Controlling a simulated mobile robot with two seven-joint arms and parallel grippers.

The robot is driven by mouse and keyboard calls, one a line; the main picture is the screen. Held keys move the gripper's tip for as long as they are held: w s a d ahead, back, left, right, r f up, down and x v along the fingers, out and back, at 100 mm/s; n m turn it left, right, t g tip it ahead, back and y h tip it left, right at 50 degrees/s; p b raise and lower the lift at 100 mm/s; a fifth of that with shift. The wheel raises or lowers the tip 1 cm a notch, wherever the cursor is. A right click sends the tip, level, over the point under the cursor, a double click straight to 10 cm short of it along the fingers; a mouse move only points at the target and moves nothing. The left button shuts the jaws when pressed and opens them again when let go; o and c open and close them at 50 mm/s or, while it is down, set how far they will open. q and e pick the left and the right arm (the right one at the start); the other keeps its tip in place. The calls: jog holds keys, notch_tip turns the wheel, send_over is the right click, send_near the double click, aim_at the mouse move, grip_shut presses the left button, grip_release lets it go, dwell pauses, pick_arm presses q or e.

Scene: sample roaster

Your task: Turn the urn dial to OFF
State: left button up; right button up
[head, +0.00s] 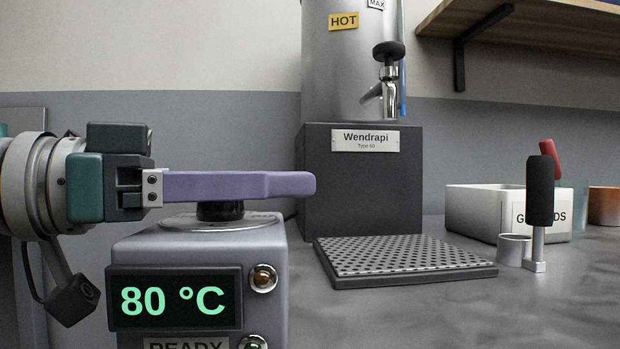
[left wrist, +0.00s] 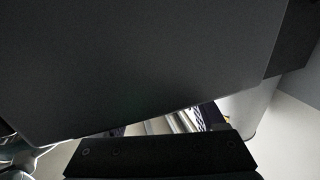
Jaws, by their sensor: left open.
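The silver urn (head: 350,60) with a HOT label stands on a dark base marked Wendrapi. Its tap (head: 386,85) has a black handle. No dial lettering or OFF mark is readable. A grey control box (head: 200,240) in front shows 80 °C on its display. A black round knob (head: 220,211) sits on a silver plate on top of this box; I cannot tell if it is the urn dial. My left gripper (head: 300,184) lies level over the knob, its purple finger hiding the knob's top. I cannot tell if they touch. It is open. My right gripper is out of view.
A perforated drip tray (head: 400,258) lies before the urn base. To the right stand a black-handled portafilter-like tool (head: 540,190), a small metal cup (head: 513,249), a white GROUNDS box (head: 480,212) and an orange cup (head: 604,205). A wooden shelf (head: 540,30) overhangs at upper right. The front right counter is clear.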

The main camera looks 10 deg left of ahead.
pick_arm(q)
grip_shut()
dwell(0.5)
jog(key=shift+r+t+p, duration=0.1)
jog(key=shift+t+p, duration=0.2)
jog(key=shift+p, duration=0.3)
jog(key=n+t+y+p, duration=0.2)
jog(key=y+p, duration=0.1)
jog(key=p, duration=0.3)
jog(key=a+n+t+y+p, duration=0.1)
jog(key=n+t+y+p, duration=0.1)
jog(key=p, duration=0.4)
jog(key=w+n+t+y+p, duration=0.1)
jog(key=n+t+y+p, duration=0.1)
jog(key=n+y+p, duration=0.2)
jog(key=shift+a+r+t+p, duration=0.25)
jog(key=shift+t+p, duration=0.15)
jog(key=shift+p, duration=0.5)
jog(key=y+p, duration=0.1)
jog(key=n+y+p, duration=0.1)
jog(key=shift+w+a+f+t+y, duration=0.2)
jog(key=shift+t+y, duration=0.1)
jog(key=shift+y, duration=0.1)
jog(key=shift+a+f+n+y+p, duration=0.15)
jog(key=shift+n+y+p, duration=0.15)
jog(key=shift+n+y, duration=0.35)
